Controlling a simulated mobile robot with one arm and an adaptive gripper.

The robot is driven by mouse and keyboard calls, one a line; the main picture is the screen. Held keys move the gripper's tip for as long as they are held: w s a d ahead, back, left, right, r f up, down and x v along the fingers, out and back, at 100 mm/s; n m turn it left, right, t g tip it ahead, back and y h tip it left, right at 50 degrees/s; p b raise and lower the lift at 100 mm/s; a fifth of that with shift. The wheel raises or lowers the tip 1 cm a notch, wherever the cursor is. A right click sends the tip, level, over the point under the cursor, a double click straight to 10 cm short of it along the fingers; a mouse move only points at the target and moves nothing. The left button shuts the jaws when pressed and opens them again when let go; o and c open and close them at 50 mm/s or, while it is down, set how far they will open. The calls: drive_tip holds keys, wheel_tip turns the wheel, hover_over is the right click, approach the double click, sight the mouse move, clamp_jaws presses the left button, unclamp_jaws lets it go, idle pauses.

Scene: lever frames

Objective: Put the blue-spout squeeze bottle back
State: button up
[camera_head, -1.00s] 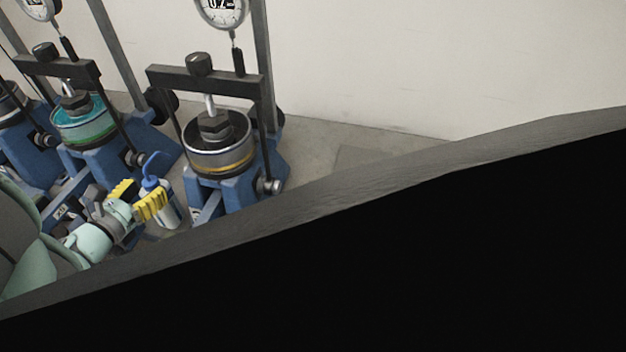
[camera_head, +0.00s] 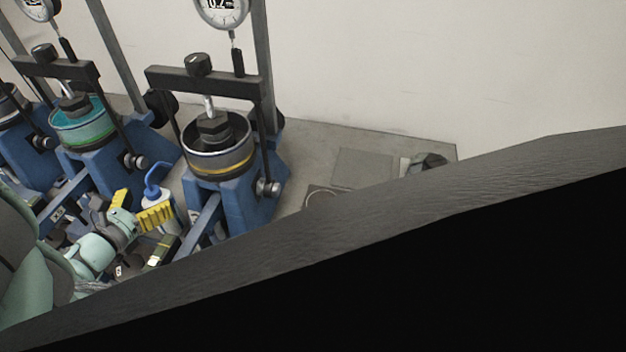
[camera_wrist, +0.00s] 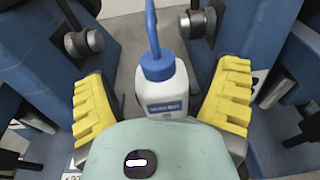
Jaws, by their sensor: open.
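The squeeze bottle (camera_wrist: 164,88) is white with a blue cap, a blue curved spout and a blue label. In the wrist view it stands upright between the yellow pads of my open gripper (camera_wrist: 162,105), with gaps visible on both sides. In the head view the bottle (camera_head: 158,196) stands between two blue lever frames, and my gripper (camera_head: 137,208) is around or just in front of it. One yellow pad overlaps its lower part, so its base is hidden there.
Blue lever frames with metal cells stand close on both sides, one at the right (camera_head: 219,150) and a teal one (camera_head: 85,125) at the left. A flat grey plate (camera_head: 363,167) lies on the bench at right. A dark edge (camera_head: 400,190) blocks the lower right view.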

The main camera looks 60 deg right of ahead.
drive_tip(key=shift+r, duration=0.15)
drive_tip(key=b+v, duration=0.1)
drive_tip(key=v, duration=1.1)
drive_tip(key=shift+b, duration=0.3)
